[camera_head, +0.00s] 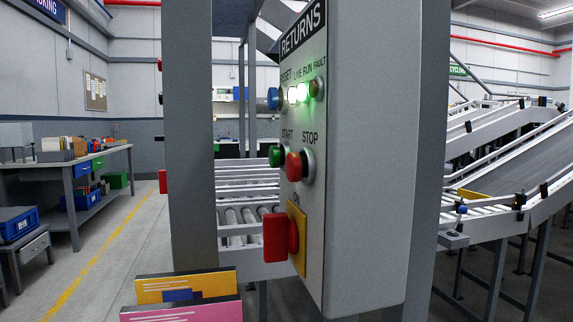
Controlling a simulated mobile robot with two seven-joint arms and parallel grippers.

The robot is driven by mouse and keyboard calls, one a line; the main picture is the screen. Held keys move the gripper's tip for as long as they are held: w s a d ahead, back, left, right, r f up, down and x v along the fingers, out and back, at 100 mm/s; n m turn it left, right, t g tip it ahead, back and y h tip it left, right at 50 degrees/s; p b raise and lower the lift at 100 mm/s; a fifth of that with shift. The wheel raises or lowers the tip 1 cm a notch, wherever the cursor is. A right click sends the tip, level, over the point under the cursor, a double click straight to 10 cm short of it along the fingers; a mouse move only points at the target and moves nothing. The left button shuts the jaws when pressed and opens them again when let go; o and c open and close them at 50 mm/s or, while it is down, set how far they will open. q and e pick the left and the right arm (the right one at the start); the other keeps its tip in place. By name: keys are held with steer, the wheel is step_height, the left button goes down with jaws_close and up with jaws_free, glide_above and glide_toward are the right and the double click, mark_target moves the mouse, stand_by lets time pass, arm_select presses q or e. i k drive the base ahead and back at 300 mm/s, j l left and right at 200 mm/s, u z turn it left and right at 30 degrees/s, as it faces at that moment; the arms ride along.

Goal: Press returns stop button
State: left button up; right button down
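The returns control panel (319,130) faces left on a grey box and is seen at a steep angle. Its red stop button (295,165) sits under the label STOP, right of the green start button (275,156). A larger red knob (292,236) on a yellow plate is lower down, with a red block (275,237) beside it. In the top row, the live and run lamps (301,92) glow white and green, and a blue reset button (273,98) is at the left. Neither of my grippers shows in the head view.
Grey posts (193,140) frame the panel on both sides. Yellow and pink cards (186,287) stand at the lower front. A roller conveyor (245,215) runs behind, and a belt conveyor (515,165) is at the right. A workbench (75,165) stands left; the floor between is clear.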

mark_target(296, 166)
steer(key=j+z, duration=0.1)
steer(key=j, duration=0.35)
steer(key=k+j+z, duration=0.15)
steer(key=j, duration=0.3)
steer(key=j+z, duration=0.1)
steer(key=j, duration=0.35)
steer(key=k+j+z, duration=0.15)
steer(key=j, duration=0.25)
steer(key=k+j+z, duration=0.1)
steer(key=j, duration=0.35)
steer(key=k+j+z, duration=0.15)
steer(key=j, duration=0.25)
steer(key=k+j+z, duration=0.1)
steer(key=j, duration=0.3)
